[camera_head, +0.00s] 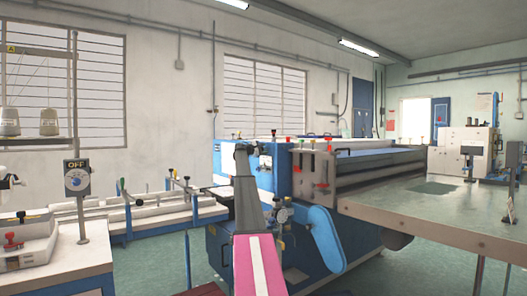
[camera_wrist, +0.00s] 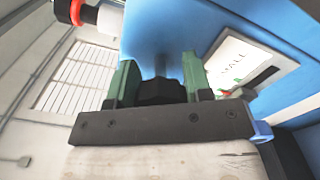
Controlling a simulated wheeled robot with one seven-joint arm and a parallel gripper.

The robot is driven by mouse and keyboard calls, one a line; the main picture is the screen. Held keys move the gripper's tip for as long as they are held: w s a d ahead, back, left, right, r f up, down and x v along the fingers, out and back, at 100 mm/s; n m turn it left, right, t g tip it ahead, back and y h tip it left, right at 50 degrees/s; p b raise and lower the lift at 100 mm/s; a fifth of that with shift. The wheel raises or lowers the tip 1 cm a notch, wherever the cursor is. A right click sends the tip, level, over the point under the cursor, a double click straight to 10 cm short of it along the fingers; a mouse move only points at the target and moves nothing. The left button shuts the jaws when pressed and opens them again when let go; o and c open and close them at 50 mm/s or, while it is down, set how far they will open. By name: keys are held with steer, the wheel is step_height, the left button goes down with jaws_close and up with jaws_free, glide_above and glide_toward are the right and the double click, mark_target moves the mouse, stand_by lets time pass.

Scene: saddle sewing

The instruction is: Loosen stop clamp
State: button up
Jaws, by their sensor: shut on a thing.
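In the wrist view my gripper (camera_wrist: 160,62) has two green fingers, one on each side of a dark knob-like part (camera_wrist: 160,91). The fingers are closed on this dark part, which I take to be the stop clamp's knob. It sits against a blue machine face (camera_wrist: 160,28). In the head view my gripper (camera_head: 241,149) is at the near left corner of the blue machine (camera_head: 267,168). The clamp itself cannot be made out there.
A red-and-black knob on a white collar (camera_wrist: 76,12) shows at the wrist view's upper left. A white label plate (camera_wrist: 235,62) is at right. In the head view, red knobs (camera_head: 297,168) are beside my arm, a grey table (camera_head: 440,205) at right, and an OFF switch box (camera_head: 77,178) at left.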

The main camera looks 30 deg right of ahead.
steer(key=o, duration=0.9)
steer(key=shift+a, duration=0.15)
steer(key=a, duration=1)
steer(key=shift+s+a, duration=0.3)
steer(key=shift+s, duration=0.1)
